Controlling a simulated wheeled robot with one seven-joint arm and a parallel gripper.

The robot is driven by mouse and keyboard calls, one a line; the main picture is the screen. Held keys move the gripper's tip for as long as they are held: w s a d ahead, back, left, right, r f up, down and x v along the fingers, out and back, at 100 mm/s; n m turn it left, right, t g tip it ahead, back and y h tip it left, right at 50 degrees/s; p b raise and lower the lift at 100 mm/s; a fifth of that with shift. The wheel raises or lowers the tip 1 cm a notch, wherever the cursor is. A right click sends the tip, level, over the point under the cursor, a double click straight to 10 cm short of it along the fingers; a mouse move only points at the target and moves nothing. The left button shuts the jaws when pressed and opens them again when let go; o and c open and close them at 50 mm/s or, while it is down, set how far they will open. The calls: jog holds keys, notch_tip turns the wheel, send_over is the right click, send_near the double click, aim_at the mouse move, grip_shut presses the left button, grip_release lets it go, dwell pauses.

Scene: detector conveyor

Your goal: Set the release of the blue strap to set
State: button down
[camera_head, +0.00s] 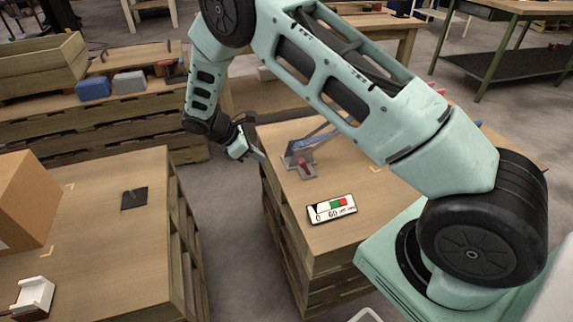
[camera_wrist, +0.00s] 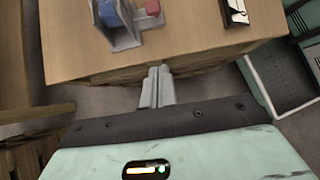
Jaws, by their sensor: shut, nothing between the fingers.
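A grey bracket (camera_head: 290,160) stands on the right-hand wooden bench, with the blue strap (camera_head: 317,134) running from it up to the right, partly behind my arm. A red part (camera_head: 304,169), which looks like the release, sits low at the bracket's front. My gripper (camera_head: 262,157) is just left of the bracket, near the bench's left edge, shut and apart from it. In the wrist view my closed fingers (camera_wrist: 157,84) point at the bench edge, below the bracket (camera_wrist: 122,38). The blue part (camera_wrist: 110,12) and red part (camera_wrist: 152,8) show at the top, cut by the frame.
A gauge plate (camera_head: 332,209) with 0, 60, green and red marks lies on the bench before the bracket. A gap of floor separates this bench (camera_head: 330,248) from the left bench (camera_head: 110,250), which holds a cardboard box (camera_head: 25,205) and a black plate (camera_head: 134,199).

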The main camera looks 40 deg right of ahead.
aim_at(305, 167)
jog(key=d+f, duration=0.2)
jog(key=d, duration=0.1)
jog(key=s+d+f, duration=0.1)
jog(key=d+f, duration=0.1)
jog(key=s+d+f, duration=0.1)
jog(key=d+f, duration=0.1)
jog(key=d, duration=0.1)
jog(key=shift+s+d+f, duration=0.25)
jog(key=shift+d, duration=0.05)
jog(key=shift+s+d+r, duration=0.15)
jog(key=shift+d+r, duration=0.1)
jog(key=shift+d, duration=0.25)
jog(key=shift+r, duration=0.1)
jog(key=shift+d+r+p, duration=0.15)
jog(key=shift+d+p, duration=0.05)
jog(key=shift+p, duration=0.25)
